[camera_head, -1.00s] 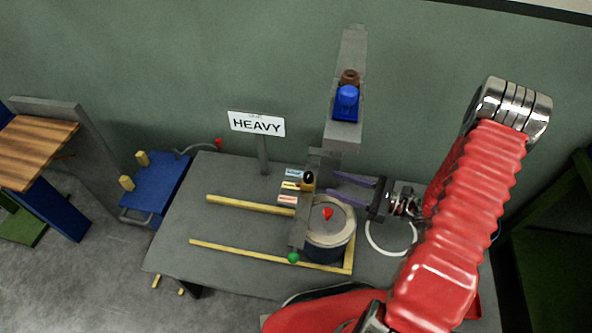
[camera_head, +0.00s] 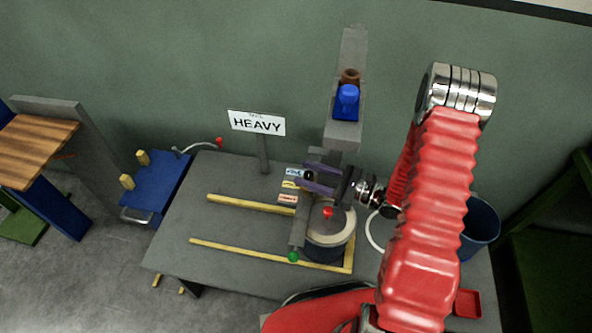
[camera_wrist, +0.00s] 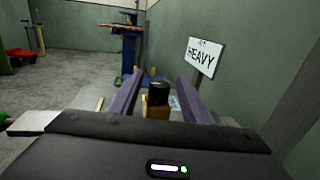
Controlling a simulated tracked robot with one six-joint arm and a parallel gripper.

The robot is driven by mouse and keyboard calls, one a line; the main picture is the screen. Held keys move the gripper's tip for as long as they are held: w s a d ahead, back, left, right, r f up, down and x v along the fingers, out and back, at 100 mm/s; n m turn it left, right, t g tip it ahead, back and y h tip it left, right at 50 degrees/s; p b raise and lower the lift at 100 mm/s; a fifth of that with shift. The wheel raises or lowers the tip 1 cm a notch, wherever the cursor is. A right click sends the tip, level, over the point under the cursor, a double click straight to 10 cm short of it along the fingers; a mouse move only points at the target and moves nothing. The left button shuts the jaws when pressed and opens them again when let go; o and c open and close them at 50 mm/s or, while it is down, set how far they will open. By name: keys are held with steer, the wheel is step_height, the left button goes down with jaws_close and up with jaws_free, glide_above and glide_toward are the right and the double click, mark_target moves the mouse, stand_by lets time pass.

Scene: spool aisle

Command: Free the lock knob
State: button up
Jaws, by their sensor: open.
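The lock knob, a small black-topped knob (camera_head: 308,176) on an orange-brown body, stands at the top of a grey upright bar (camera_head: 299,232) on the bench. My gripper (camera_head: 312,177) is open, with its two purple fingers on either side of the knob. In the wrist view, the knob (camera_wrist: 158,94) sits between the open fingers (camera_wrist: 161,78), with gaps visible on both sides. Whether a finger touches it cannot be told. The fingers hide part of its base in the head view.
A drum with a pale rim (camera_head: 343,232) and red knob (camera_head: 327,212) stands beside the bar. Yellow rails (camera_head: 250,254), a green ball (camera_head: 293,257) and a HEAVY sign (camera_head: 256,123) are close. A blue bin (camera_head: 480,228) and red tray (camera_head: 467,304) are at right. The bench's left is clear.

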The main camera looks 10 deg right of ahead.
steer(key=shift+x, duration=2)
steer(key=shift+c, duration=0.4)
steer(key=c, duration=1)
steer(key=shift+o, duration=0.2)
